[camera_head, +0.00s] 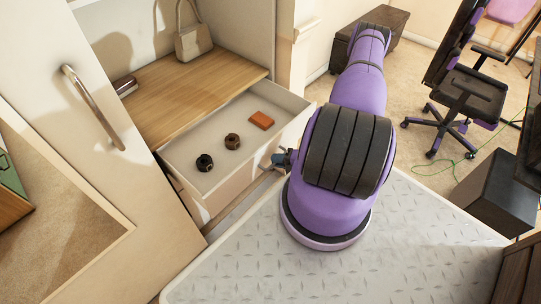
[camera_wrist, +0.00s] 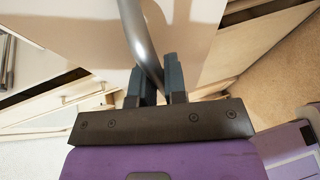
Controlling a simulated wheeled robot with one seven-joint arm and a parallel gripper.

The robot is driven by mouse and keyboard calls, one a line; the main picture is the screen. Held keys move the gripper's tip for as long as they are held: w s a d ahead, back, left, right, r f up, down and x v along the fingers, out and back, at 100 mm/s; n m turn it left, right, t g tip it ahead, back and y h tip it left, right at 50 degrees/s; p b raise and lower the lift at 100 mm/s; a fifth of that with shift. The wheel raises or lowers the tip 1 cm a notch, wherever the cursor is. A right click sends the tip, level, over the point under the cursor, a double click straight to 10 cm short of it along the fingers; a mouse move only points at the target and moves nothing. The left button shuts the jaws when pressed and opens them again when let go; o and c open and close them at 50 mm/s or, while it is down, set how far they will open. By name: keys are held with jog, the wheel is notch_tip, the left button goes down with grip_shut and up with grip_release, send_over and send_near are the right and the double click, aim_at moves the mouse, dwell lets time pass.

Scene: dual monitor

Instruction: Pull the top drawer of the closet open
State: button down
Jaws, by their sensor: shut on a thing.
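The top drawer (camera_head: 215,172) of the closet (camera_head: 195,85) stands pulled out below the wooden shelf, with its inside showing. Its white front faces me. My gripper (camera_head: 283,160) is at the drawer front, largely hidden behind my purple arm in the head view. In the wrist view my gripper (camera_wrist: 160,78) is shut on a curved grey metal handle (camera_wrist: 143,38), with the bar between its two blue-grey fingers. A pale panel lies behind the handle.
Two dark round objects (camera_head: 232,141) and an orange-brown block (camera_head: 261,120) lie in the drawer. A handbag (camera_head: 193,42) stands on the shelf. The closet door (camera_head: 60,130) stands open at left. An office chair (camera_head: 467,95) and black box (camera_head: 496,192) are at right.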

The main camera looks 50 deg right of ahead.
jog(key=shift+s, duration=0.65)
jog(key=c, duration=1.2)
grip_release()
jog(key=shift+s+d, duration=0.1)
